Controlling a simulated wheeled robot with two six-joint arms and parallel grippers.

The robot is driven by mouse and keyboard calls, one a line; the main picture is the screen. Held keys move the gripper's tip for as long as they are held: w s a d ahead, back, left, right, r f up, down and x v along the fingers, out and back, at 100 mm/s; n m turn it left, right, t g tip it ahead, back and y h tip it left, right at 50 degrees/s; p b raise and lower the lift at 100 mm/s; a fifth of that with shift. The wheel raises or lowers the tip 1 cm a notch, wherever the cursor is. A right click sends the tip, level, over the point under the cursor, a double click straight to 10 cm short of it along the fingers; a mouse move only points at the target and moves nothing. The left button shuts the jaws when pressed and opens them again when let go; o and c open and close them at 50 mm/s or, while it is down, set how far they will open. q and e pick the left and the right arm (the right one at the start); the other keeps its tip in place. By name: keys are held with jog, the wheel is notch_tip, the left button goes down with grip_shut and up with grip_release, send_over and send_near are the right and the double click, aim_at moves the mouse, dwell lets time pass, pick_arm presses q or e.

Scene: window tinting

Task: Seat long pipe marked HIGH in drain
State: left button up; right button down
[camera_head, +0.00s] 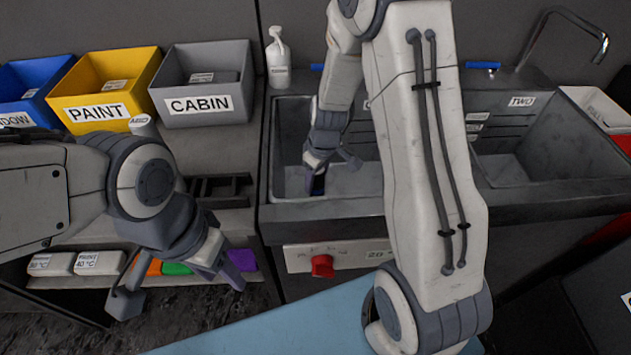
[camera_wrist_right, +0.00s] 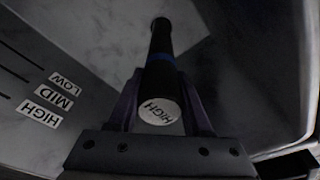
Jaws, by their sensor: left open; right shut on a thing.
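The long pipe (camera_wrist_right: 160,72) is black with a blue band, and its pale end cap (camera_wrist_right: 159,110) reads HIGH. My right gripper (camera_head: 331,163) is inside the left basin (camera_head: 290,120), shut on the pipe near its marked end. In the right wrist view the fingers of the gripper (camera_wrist_right: 160,110) lie on both sides of it. The pipe's far end points toward the pale basin floor. The drain is not clearly visible, so I cannot tell whether the end is in it. My left gripper (camera_head: 182,285) is open and empty, in front of the shelf at left.
LOW, MID and HIGH labels (camera_wrist_right: 52,97) mark the basin wall. A red knob (camera_head: 322,266) is on the sink front. PAINT (camera_head: 97,112) and CABIN (camera_head: 200,105) bins stand at left. My right arm hides the sink's middle.

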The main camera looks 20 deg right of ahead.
jog(key=shift+f, duration=0.35)
jog(key=shift+c, duration=1.7)
grip_release()
